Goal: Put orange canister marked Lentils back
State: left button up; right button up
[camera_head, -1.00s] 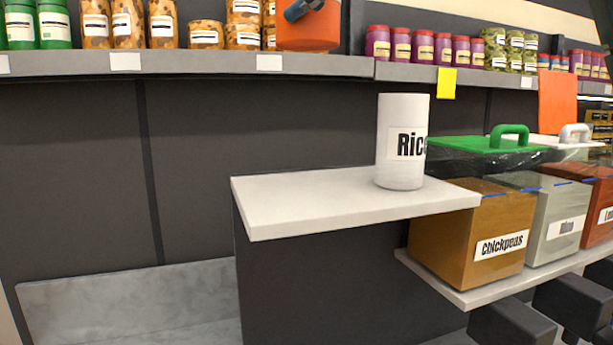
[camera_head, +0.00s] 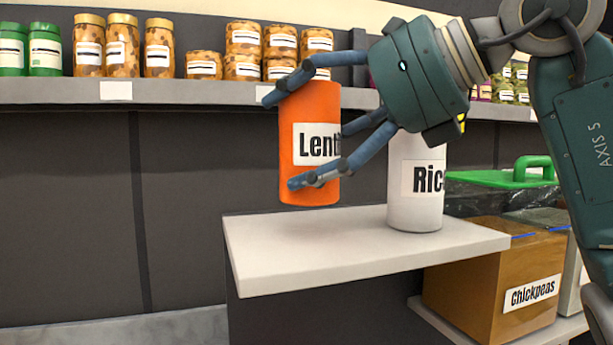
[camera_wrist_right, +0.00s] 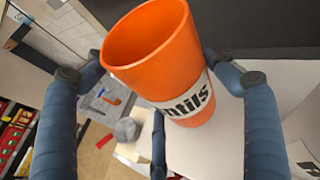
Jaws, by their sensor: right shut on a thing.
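The orange canister (camera_head: 297,165) with a white Lentils label is upright in the head view, held above the white shelf (camera_head: 290,262). My right gripper (camera_head: 297,140) is shut on it, with its blue fingers around the canister's side. In the right wrist view the orange canister (camera_wrist_right: 160,60) shows its open top between the fingers, with the white shelf surface below. The white Rice canister (camera_head: 405,205) stands on the shelf to the right of the orange one, partly behind my gripper. My left gripper is not in view.
A brown Chickpeas box (camera_head: 490,285) stands on a lower shelf at the right, with a green-handled lid (camera_head: 505,178) behind it. Jars (camera_head: 158,48) line the upper back shelf (camera_head: 180,95). The left part of the white shelf is clear.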

aim_at(323, 161)
jog(key=shift+s+f, duration=0.15)
jog(key=shift+s, duration=0.05)
jog(key=shift+s+f, duration=0.15)
jog(key=shift+f, duration=0.1)
notch_tip(323, 161, down, 3)
jog(key=shift+f, duration=0.1)
jog(key=shift+w+f, duration=0.15)
jog(key=shift+w, duration=0.05)
jog(key=shift+s, duration=0.2)
jog(key=shift+f, duration=0.1)
jog(key=o, duration=1.6)
jog(key=shift+o, duration=0.4)
jog(key=shift+f, duration=0.1)
pick_arm(q)
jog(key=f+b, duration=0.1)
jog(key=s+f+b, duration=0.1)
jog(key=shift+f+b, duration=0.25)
jog(key=shift+b, duration=0.05)
pick_arm(e)
jog(key=v, duration=1.2)
